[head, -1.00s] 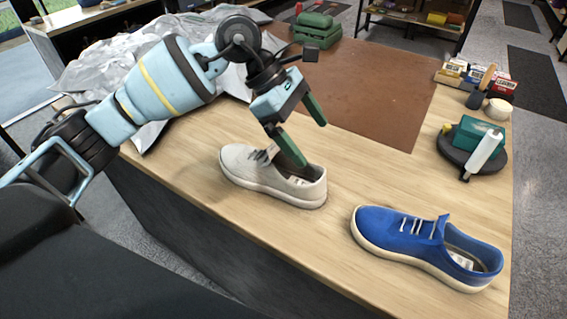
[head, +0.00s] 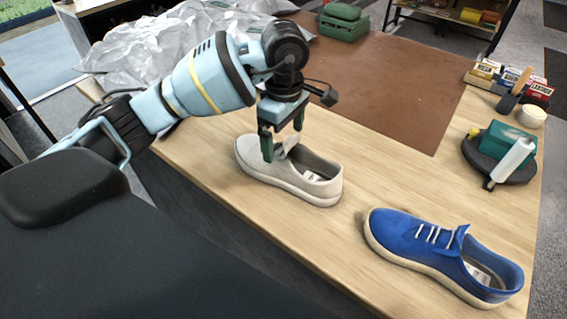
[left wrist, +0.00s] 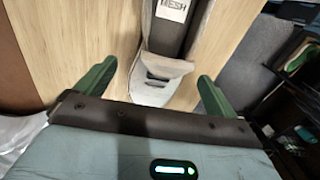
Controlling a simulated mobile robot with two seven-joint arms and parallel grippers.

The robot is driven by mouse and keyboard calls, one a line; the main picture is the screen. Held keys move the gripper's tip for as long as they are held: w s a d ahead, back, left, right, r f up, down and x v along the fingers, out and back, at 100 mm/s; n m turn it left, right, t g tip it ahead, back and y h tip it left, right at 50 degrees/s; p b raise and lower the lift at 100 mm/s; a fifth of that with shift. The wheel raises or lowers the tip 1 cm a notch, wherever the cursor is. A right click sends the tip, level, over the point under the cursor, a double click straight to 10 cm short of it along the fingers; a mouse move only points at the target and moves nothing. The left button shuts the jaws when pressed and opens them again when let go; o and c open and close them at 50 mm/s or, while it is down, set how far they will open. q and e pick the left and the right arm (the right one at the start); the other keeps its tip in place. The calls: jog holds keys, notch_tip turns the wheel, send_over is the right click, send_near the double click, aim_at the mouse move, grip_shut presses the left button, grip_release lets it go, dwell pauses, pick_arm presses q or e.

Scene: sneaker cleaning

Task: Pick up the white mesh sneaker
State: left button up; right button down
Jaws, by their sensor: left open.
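The white mesh sneaker (head: 312,182) stands upright on the wooden table, its toe to the left and its opening to the right. In the left wrist view the sneaker (left wrist: 164,69) lies between the fingers, with a "MESH" label inside it. My left gripper (head: 283,146) is open above the front half of the sneaker, pointing down, one finger on the near side and one on the far side. In the left wrist view the open fingers (left wrist: 155,84) show no contact with the shoe. My right gripper is not in view.
A blue sneaker (head: 440,250) stands to the right on the table (head: 365,190). A brown mat (head: 390,90) covers the back. Crumpled silver sheeting (head: 160,50) lies at back left. A round black tray (head: 512,170) with a green box and white roll is at right.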

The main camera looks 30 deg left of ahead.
pick_arm(q)
jog(key=shift+s+d+f, duration=0.1)
jog(key=shift+f, duration=0.25)
jog(key=f, duration=0.3)
jog(key=shift+s+d+f+p, duration=0.1)
jog(key=shift+s+f+p, duration=0.1)
jog(key=shift+p, duration=0.15)
jog(key=shift+f, duration=0.55)
jog(key=c, duration=1.3)
jog(key=shift+o, duration=0.2)
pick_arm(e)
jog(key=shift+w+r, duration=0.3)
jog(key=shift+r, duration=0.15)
pick_arm(q)
jog(key=shift+r, duration=0.25)
